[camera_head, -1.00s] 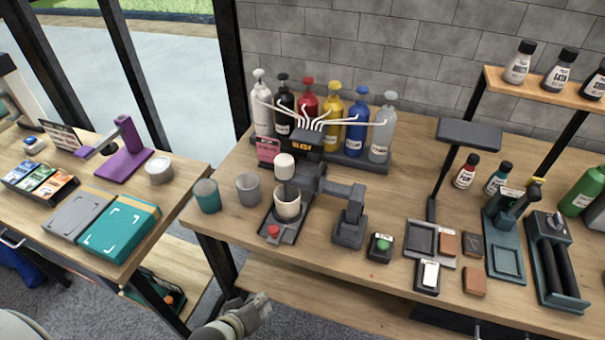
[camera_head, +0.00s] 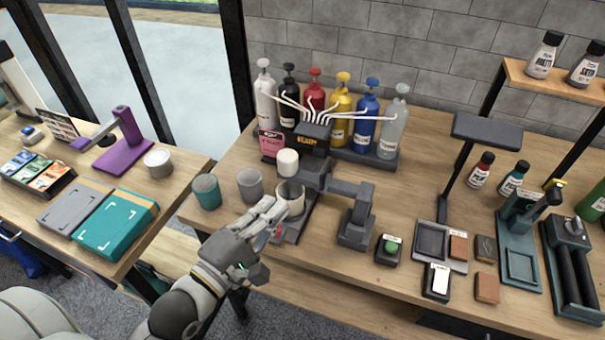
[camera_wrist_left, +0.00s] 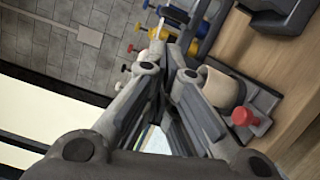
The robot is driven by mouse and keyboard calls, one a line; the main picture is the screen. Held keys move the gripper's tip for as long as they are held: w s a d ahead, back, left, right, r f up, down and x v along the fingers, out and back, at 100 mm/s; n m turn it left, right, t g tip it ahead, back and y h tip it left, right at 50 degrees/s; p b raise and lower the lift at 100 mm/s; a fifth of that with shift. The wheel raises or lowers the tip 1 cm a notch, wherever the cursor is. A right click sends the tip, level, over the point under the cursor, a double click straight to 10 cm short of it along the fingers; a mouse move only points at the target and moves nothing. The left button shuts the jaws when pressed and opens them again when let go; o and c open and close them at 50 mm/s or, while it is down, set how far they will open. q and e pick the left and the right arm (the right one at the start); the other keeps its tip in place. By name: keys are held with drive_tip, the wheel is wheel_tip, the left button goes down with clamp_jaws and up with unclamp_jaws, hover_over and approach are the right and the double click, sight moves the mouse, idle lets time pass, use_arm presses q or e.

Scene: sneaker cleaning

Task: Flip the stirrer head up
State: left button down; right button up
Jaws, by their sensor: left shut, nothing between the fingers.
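The stirrer is a dark grey machine on the main table. Its white-capped head (camera_head: 288,162) points down over a whitish cup (camera_head: 294,207) on the base. The cup also shows in the wrist view (camera_wrist_left: 222,88), right of the fingers. A grey arm (camera_head: 350,188) joins the stirrer to a post on the right. My left gripper (camera_head: 274,212) is shut and empty, just in front and left of the cup. It partly covers the base and the red button, which shows clearly in the wrist view (camera_wrist_left: 245,117). I cannot tell whether the fingers touch anything. My right gripper is out of view.
A teal cup (camera_head: 207,192) and a grey cup (camera_head: 250,185) stand left of the stirrer. Pump bottles (camera_head: 366,108) with white tubes stand behind it. A green button box (camera_head: 388,249) stands to the right. A gap separates the left table (camera_head: 185,175) from this one.

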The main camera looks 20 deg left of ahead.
sight(323, 191)
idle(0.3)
use_arm(q)
drive_tip(key=p+x, duration=0.2)
drive_tip(key=x, duration=0.8)
drive_tip(key=shift+r+p, duration=0.1)
drive_tip(key=shift+p, duration=0.2)
